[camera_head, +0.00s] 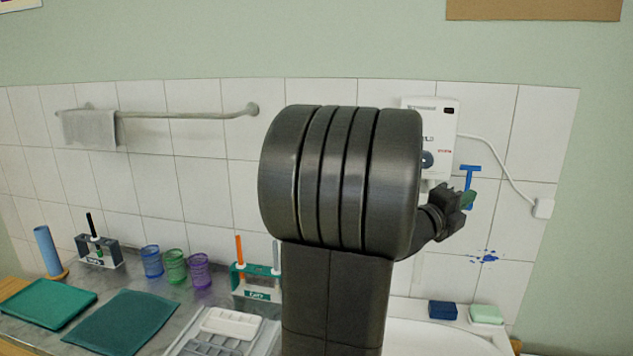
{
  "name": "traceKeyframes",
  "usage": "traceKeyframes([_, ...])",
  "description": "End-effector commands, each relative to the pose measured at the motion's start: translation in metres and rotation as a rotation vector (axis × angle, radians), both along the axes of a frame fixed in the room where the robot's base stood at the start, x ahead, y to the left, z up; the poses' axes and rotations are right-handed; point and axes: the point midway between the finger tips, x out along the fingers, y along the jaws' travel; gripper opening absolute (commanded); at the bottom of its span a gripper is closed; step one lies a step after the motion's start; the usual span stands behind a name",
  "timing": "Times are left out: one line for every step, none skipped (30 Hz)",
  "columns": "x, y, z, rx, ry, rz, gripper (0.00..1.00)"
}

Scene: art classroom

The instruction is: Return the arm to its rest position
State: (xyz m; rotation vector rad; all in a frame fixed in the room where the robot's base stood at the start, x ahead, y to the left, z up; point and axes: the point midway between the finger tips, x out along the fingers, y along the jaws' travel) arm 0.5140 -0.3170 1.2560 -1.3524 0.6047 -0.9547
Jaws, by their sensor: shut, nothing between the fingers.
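My arm rises in the middle of the view, with a large dark ribbed joint that hides much of the wall and counter behind it. My gripper (466,200) shows small at the right of this joint, pointing right in front of the tiled wall. Its fingers look shut, with nothing visible held between them. A blue T-shaped tool (470,174) shows just behind or beside the fingertips; I cannot tell whether they touch.
A white wall heater (438,125) is partly hidden by my arm. The counter (75,329) holds green mats (122,322), mesh cups (175,267), a brush holder (99,252) and white trays (229,324). A sink (440,340) lies right, with a blue sponge (443,310) and green soap (486,314). A towel rail (185,114) is left.

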Motion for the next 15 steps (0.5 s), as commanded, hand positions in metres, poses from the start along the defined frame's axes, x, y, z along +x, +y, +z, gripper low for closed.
traceKeyframes([-0.005, 0.010, -0.004, -0.001, -0.003, 0.003, 0.00])
traceKeyframes([-0.008, 0.015, -0.005, 0.000, -0.002, 0.003, 0.00])
traceKeyframes([-0.012, 0.022, -0.007, 0.000, -0.001, 0.004, 0.00])
traceKeyframes([-0.015, 0.027, -0.007, 0.000, -0.002, 0.003, 0.00])
traceKeyframes([-0.018, 0.032, -0.008, -0.001, -0.001, 0.004, 0.00])
traceKeyframes([-0.022, 0.038, -0.009, 0.000, -0.002, 0.003, 0.00])
traceKeyframes([-0.025, 0.043, -0.010, 0.001, -0.002, 0.003, 0.00])
traceKeyframes([-0.028, 0.048, -0.010, -0.001, -0.001, 0.004, 0.00])
traceKeyframes([-0.031, 0.053, -0.011, -0.001, -0.001, 0.003, 0.00])
traceKeyframes([-0.034, 0.057, -0.012, 0.000, -0.002, 0.003, 0.00])
traceKeyframes([-0.036, 0.060, -0.013, 0.000, -0.002, 0.003, 0.00])
traceKeyframes([-0.034, 0.056, -0.011, 0.016, -0.007, 0.007, 0.00])
traceKeyframes([-0.033, 0.054, -0.010, 0.027, -0.012, 0.011, 0.00])
traceKeyframes([-0.031, 0.052, -0.010, 0.038, -0.017, 0.016, 0.00])
traceKeyframes([-0.030, 0.051, -0.011, 0.049, -0.023, 0.022, 0.00])
